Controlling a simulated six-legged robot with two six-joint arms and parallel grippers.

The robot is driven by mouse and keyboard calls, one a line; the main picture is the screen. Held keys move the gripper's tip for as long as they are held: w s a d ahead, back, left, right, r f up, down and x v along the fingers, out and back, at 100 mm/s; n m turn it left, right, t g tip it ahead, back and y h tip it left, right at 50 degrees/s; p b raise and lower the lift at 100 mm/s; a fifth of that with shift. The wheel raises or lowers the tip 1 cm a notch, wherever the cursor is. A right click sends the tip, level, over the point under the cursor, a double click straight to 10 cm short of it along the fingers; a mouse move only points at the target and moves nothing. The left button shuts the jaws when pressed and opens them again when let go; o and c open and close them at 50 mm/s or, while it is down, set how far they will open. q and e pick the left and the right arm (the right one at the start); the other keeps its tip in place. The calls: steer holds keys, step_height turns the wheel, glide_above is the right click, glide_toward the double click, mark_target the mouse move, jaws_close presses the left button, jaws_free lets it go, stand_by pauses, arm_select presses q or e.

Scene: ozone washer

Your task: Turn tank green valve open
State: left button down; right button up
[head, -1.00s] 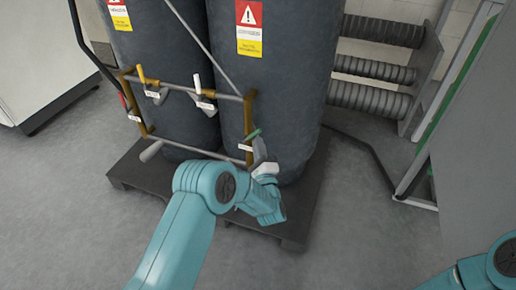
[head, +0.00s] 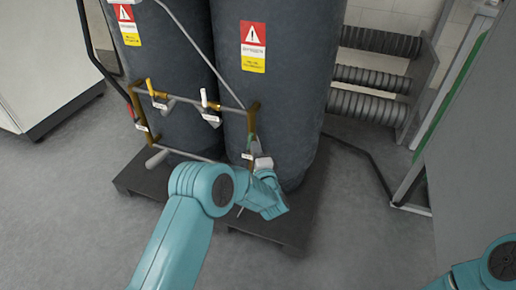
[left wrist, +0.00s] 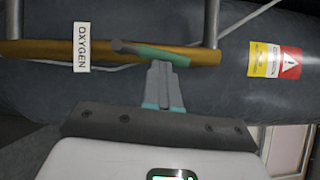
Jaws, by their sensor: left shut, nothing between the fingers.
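The green valve handle (head: 249,144) is on the brown upright pipe in front of the right dark tank (head: 279,115). In the left wrist view the handle (left wrist: 163,55) lies almost along the brown pipe (left wrist: 35,50), slightly tilted, near an OXYGEN tag (left wrist: 82,48). My left gripper (head: 256,153) is at the handle, and its arm hides part of the pipework. In the left wrist view its fingers (left wrist: 160,68) are shut with nothing between them. Their tips are right at the handle's edge; I cannot tell whether they touch it. My right gripper is out of view.
Yellow (head: 151,87) and white (head: 204,98) handles sit on the upper crossbar, and a red one is at the left. The tanks stand on a dark pallet (head: 265,231). Ribbed cylinders (head: 373,75) are at the back right. Floor is clear at the left.

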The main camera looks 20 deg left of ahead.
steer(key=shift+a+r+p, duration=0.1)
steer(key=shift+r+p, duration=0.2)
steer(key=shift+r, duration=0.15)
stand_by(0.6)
